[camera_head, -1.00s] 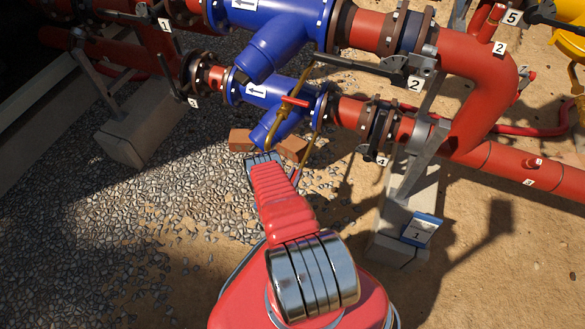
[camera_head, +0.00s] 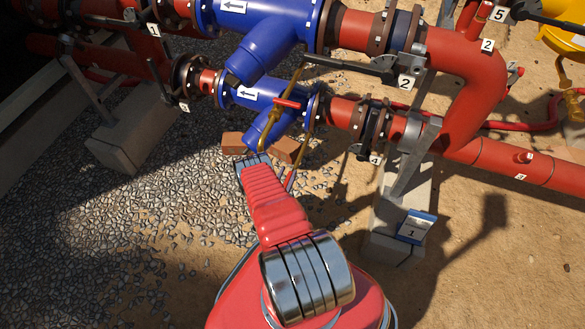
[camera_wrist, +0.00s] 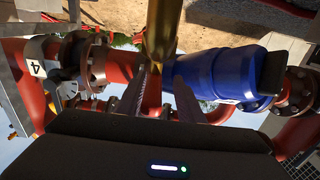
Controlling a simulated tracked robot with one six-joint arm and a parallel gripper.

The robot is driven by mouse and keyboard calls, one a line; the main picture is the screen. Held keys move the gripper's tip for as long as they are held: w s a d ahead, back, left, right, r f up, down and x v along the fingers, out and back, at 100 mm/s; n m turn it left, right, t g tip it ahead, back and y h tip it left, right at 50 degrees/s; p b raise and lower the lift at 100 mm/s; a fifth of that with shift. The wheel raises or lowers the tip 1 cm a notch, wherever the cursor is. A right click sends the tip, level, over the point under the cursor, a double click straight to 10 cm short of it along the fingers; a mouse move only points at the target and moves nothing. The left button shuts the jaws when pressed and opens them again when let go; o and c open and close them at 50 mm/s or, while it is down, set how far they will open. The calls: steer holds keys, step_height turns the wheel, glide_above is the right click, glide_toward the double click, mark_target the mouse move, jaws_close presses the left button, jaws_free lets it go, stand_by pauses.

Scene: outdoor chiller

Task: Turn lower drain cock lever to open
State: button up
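A red lever (camera_head: 290,181) on a thin brass pipe shows just right of my arm, low beneath the lower blue strainer (camera_head: 262,94), and looks like the lower drain cock lever. My arm partly hides it. Another red lever (camera_head: 288,103) crosses the brass pipe higher up. My gripper (camera_wrist: 166,72) shows in the wrist view as two grey fingers set apart. A brass pipe (camera_wrist: 162,28) stands just beyond the fingertips, and something red (camera_wrist: 151,92) shows between the fingers; I cannot tell whether it is lever or pipe. The head view does not show the fingers clearly.
The larger upper blue strainer (camera_head: 258,38) and red pipes (camera_head: 478,75) with black-handled valves surround the spot. Bricks (camera_head: 286,149) lie on the gravel below. A concrete support (camera_head: 395,225) with a blue-edged sign (camera_head: 417,227) stands to the right. Open gravel lies left.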

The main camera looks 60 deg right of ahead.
steer(key=shift+s, duration=0.15)
steer(key=shift+s+a+f, duration=0.1)
steer(key=shift+s+a, duration=0.05)
steer(key=shift+a, duration=0.35)
steer(key=v, duration=1.2)
steer(key=shift+a, duration=0.4)
